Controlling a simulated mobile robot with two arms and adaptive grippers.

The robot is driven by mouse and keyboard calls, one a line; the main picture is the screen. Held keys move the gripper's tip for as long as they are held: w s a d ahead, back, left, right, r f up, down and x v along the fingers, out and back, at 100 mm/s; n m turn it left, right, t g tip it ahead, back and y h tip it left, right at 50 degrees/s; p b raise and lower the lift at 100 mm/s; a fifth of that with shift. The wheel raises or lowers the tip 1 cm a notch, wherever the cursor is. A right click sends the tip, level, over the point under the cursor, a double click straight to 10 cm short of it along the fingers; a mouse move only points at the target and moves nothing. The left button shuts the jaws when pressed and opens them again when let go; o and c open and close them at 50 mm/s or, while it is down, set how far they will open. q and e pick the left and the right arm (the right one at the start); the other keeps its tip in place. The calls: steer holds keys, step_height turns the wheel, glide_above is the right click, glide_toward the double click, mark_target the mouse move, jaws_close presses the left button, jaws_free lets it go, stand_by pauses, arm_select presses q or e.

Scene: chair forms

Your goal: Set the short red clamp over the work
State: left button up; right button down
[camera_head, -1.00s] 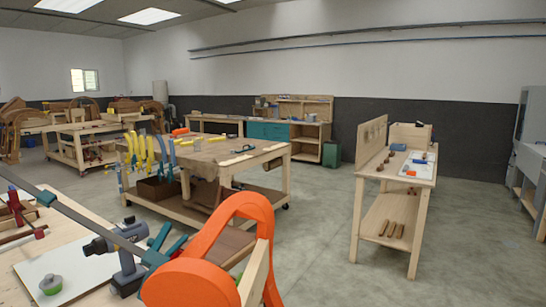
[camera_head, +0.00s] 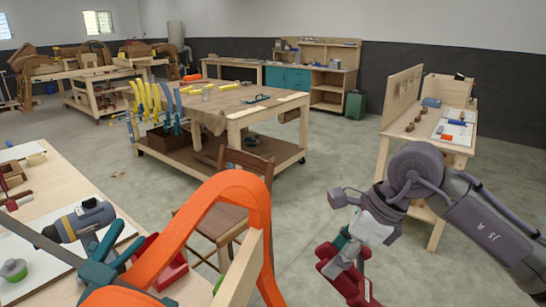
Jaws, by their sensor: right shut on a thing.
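My right gripper (camera_head: 350,252) comes in from the right and hangs over the floor, shut on a red piece that looks like the short red clamp (camera_head: 348,284). The gripper's own parts hide some of the clamp. The work, a bright orange bent band (camera_head: 240,188) around a pale wooden form (camera_head: 240,274), stands in the front middle. My right gripper and the clamp are to the right of it, apart from it. A teal clamp (camera_head: 100,256) with a long grey bar sits at the band's lower left end. My left gripper is not in view.
A bench (camera_head: 62,182) at the left holds a drill (camera_head: 78,220) and a red item (camera_head: 165,264). A wooden chair (camera_head: 240,180) stands behind the work. A large workbench (camera_head: 240,122) with hanging clamps is behind it. A side bench (camera_head: 450,150) stands at the right.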

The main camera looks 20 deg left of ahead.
steer(key=w+a+r+m+t+h+p, duration=0.2)
steer(key=a+r+m+t+h, duration=0.2)
steer(key=a+r+m+t, duration=1.05)
step_height(320, 180, down, 11)
steer(key=d+m+b, duration=0.2)
steer(key=m+b, duration=0.1)
steer(key=b, duration=0.9)
steer(key=shift+t, duration=0.35)
steer(key=shift+f, duration=0.1)
